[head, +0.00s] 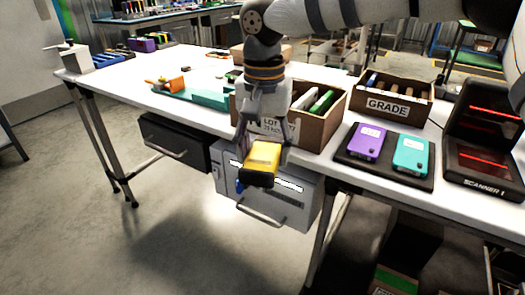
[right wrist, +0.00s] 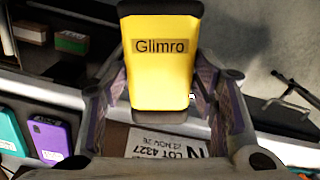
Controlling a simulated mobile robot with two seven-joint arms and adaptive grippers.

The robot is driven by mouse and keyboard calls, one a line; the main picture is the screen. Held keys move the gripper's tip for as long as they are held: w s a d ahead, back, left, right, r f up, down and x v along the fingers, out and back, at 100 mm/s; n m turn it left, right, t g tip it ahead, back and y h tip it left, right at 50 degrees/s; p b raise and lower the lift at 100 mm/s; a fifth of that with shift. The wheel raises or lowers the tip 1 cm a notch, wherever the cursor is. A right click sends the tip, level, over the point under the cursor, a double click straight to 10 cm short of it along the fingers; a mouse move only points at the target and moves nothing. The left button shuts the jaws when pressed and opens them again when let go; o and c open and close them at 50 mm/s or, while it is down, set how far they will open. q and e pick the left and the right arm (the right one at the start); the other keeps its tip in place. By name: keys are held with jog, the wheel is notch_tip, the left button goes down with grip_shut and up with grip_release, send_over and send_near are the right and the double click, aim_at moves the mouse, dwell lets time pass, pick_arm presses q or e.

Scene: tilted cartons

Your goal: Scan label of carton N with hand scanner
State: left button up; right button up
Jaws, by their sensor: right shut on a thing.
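My right gripper (head: 262,158) is shut on a yellow hand-held device (head: 264,154) with a dark end. In the right wrist view the device (right wrist: 160,75) reads "Glimro" and sits between both fingers. Carton N (head: 318,133) is an open brown box at the table's front edge, just behind the gripper, holding green and white items. Its white label (head: 275,127), partly covered by the gripper, faces front. In the right wrist view the label (right wrist: 170,143) reads "LOT 4327" with a date and part of an N. My left gripper is not in view.
A dark mat (head: 345,158) holds a purple device (head: 367,142) and a teal device (head: 410,155). Scanner 1 (head: 480,140) stands at right with red lines. Drawers (head: 275,200) hang below the table edge; floor at left is clear.

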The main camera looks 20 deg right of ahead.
jog(key=shift+r+p, duration=0.5)
jog(key=shift+r, duration=2)
